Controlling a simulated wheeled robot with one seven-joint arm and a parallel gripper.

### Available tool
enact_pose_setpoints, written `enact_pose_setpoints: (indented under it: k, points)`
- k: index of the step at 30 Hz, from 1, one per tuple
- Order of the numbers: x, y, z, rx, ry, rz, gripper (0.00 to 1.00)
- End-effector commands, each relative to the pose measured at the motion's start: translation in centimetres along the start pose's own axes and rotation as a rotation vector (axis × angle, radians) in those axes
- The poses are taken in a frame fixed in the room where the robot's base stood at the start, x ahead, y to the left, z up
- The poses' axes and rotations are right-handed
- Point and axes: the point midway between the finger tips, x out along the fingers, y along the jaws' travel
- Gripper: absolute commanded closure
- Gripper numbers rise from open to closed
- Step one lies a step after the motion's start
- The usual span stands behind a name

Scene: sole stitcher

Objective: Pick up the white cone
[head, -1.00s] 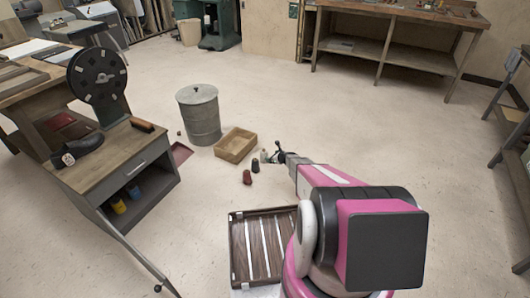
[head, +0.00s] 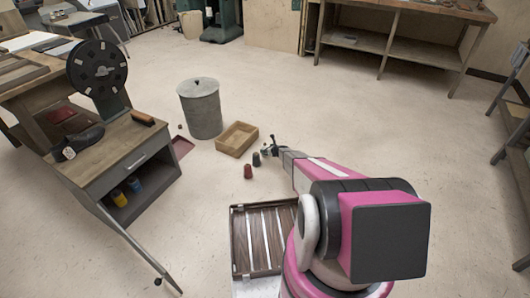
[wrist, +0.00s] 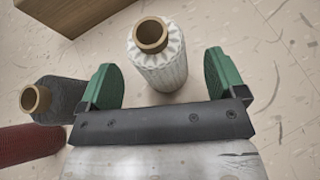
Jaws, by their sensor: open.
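The white cone (wrist: 160,62) is a ribbed white thread cone with a tan ring on top. In the wrist view it stands on the floor just ahead of my gripper (wrist: 162,84), between the lines of the two green fingers. The fingers are open, with nothing held between them. In the head view my gripper (head: 270,148) reaches low over the floor near the wooden box. The white cone is hard to make out there, mostly hidden by the gripper.
A dark grey cone (wrist: 60,98) and a red cone (wrist: 28,142) stand left of my gripper. A wooden box (head: 237,139) lies close behind, and a grey metal drum (head: 202,110) stands farther back. A slatted tray (head: 240,245) is near my base. Floor to the right is clear.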

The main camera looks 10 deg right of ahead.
Motion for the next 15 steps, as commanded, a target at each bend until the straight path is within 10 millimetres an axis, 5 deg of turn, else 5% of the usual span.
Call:
enact_pose_setpoints:
  k: [3, 11, 15]
  points:
    - [1.62, -0.05, -0.03, 0.0, 0.0, 0.001, 0.11]
    - [1.69, 0.04, 0.01, 0.0, 0.0, 0.0, 0.14]
    - [1.68, 0.04, 0.01, 0.0, 0.0, 0.001, 0.59]
